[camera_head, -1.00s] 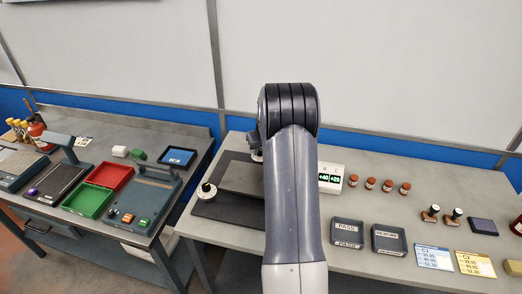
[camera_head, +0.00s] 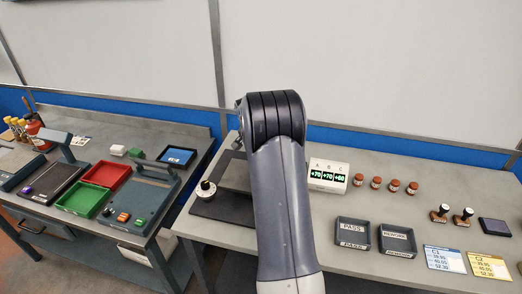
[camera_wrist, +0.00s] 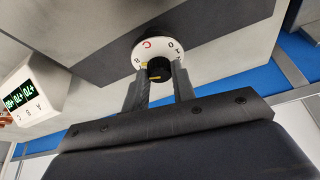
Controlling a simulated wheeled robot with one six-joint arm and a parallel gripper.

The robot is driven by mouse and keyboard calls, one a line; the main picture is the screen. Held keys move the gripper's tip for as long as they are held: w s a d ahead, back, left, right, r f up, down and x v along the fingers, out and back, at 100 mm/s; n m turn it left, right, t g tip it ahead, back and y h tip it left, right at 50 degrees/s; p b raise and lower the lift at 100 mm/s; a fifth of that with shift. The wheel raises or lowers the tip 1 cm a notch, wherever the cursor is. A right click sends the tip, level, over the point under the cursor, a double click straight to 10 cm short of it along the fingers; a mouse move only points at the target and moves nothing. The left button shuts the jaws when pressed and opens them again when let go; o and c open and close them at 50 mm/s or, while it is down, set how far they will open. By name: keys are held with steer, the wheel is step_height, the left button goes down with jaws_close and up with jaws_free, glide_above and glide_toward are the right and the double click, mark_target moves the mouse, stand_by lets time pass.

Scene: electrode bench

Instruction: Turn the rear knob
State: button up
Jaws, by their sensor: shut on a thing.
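The rear knob (camera_wrist: 158,69) is black with a yellow pointer mark and sits on a white lettered dial (camera_wrist: 148,46) in the wrist view. My gripper (camera_wrist: 160,76) has its two fingers on either side of this knob and is shut on it. The exact letter at the pointer is too small to tell. In the head view my arm hides most of the rear knob and my gripper. Another knob on a white dial (camera_head: 205,189) stands free at the front left of the dark plate (camera_head: 226,211).
A white display box (camera_head: 327,176) right of my arm shows green readings of about +70, +70 and +60. Several brown jars (camera_head: 376,182), a PASS tray (camera_head: 352,232) and a REWORK tray (camera_head: 397,241) lie to the right. A blue strip and wall rise behind the bench.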

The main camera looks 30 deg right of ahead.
steer(key=shift+m, duration=0.5)
steer(key=o, duration=1)
steer(key=b+v, duration=0.1)
steer(key=v, duration=0.9)
steer(key=shift+w+a+r, duration=0.15)
steer(key=shift+a+r, duration=0.05)
steer(key=shift+r, duration=0.2)
steer(key=shift+f, duration=0.1)
steer(key=x, duration=1)
steer(key=shift+d+f+p, duration=0.2)
steer(key=shift+f+p, duration=0.1)
steer(key=shift+p, duration=0.05)
steer(key=shift+r, duration=0.1)
